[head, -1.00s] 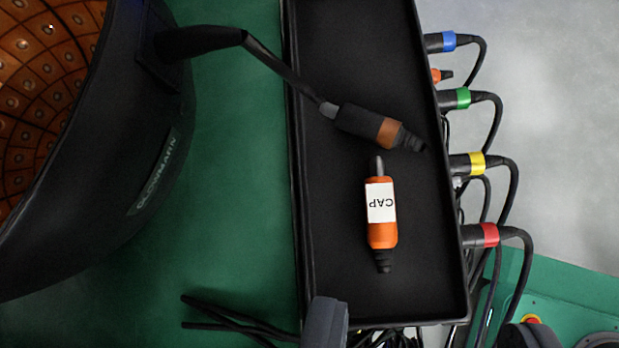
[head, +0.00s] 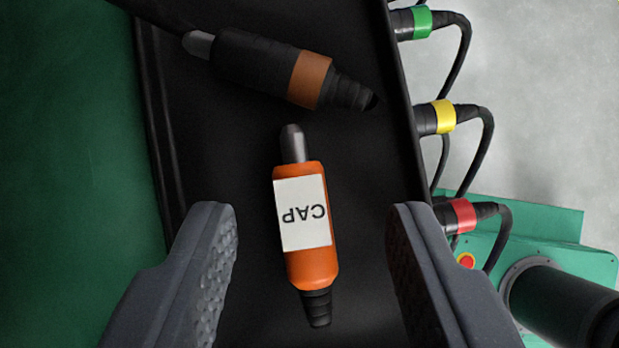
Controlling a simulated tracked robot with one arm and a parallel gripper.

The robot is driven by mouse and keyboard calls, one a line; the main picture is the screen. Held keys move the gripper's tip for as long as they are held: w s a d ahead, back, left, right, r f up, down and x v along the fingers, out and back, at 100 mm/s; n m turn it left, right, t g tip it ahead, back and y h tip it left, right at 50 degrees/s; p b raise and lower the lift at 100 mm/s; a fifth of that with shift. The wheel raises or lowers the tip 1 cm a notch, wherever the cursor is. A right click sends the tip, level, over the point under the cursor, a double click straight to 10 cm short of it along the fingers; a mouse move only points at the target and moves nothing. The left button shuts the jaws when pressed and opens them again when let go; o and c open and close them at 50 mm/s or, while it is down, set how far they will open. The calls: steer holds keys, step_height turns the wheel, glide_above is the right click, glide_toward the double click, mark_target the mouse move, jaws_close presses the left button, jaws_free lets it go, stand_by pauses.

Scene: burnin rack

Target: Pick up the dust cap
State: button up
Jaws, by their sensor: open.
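The dust cap (head: 318,266) is an orange cylinder with a white label reading "CAP", upside down in the picture. It has a grey metal tip at its upper end and a black ribbed end at the bottom. It lies in a black tray (head: 170,150). My gripper (head: 314,225) is open, with one grey finger on each side of the cap's lower half. A clear gap shows between the cap and each finger. How far the fingers are above the tray, I cannot tell.
A black cable connector with a brown band (head: 308,79) lies in the tray just above the cap's tip. Connectors with green (head: 422,21), yellow (head: 444,116) and red (head: 461,215) bands line the tray's right side. Green surface (head: 75,170) lies left.

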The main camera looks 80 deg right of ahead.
mark_target(312, 279)
jaws_close()
steer(key=shift+r, duration=0.1)
stand_by(0.3)
steer(key=shift+r+p, duration=0.7)
steer(key=shift+r, duration=1)
steer(key=s+r+p, duration=0.1)
steer(key=s+p, duration=0.1)
steer(key=s, duration=1.4)
steer(key=shift+a+r, duration=0.25)
steer(key=shift+a, duration=0.1)
